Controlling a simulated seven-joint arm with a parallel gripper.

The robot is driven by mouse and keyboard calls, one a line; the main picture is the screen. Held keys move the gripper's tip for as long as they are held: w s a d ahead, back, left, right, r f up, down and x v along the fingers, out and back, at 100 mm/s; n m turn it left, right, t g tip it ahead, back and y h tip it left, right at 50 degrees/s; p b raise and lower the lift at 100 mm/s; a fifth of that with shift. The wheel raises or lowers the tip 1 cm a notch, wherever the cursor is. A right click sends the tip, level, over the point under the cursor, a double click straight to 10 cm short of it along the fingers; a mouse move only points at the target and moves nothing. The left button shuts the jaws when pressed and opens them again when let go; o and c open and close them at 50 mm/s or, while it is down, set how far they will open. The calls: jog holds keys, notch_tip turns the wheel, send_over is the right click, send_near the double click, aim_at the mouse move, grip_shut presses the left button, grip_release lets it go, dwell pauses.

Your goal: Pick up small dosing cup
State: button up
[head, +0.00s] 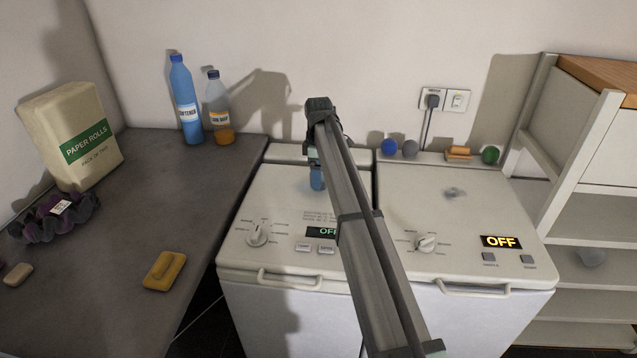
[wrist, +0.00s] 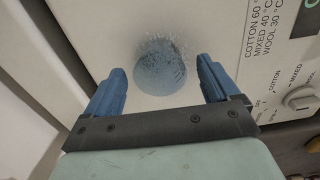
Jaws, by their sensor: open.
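The small dosing cup (wrist: 160,72) looks like a round, translucent blue-grey piece with a speckled surface in the wrist view. It is on the white lid of the left toploader (head: 285,190). My gripper (wrist: 161,65) is open, with one blue finger on each side of the cup and a visible gap on both sides. In the head view my gripper (head: 316,187) points down over the rear right part of that lid. There the arm and fingers hide the cup, and I cannot tell the fingertips' height above the lid.
A small grey, blurry item (head: 454,193) lies on the right toploader's lid (head: 420,200). Balls (head: 389,146) and an orange brush-like item (head: 458,153) line the back ledge. Bottles (head: 186,105), paper rolls (head: 75,140) and a yellow sponge (head: 164,271) stand on the left counter.

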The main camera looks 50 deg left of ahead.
jog(key=shift+f, duration=0.9)
jog(key=shift+c, duration=0.2)
jog(key=c, duration=1)
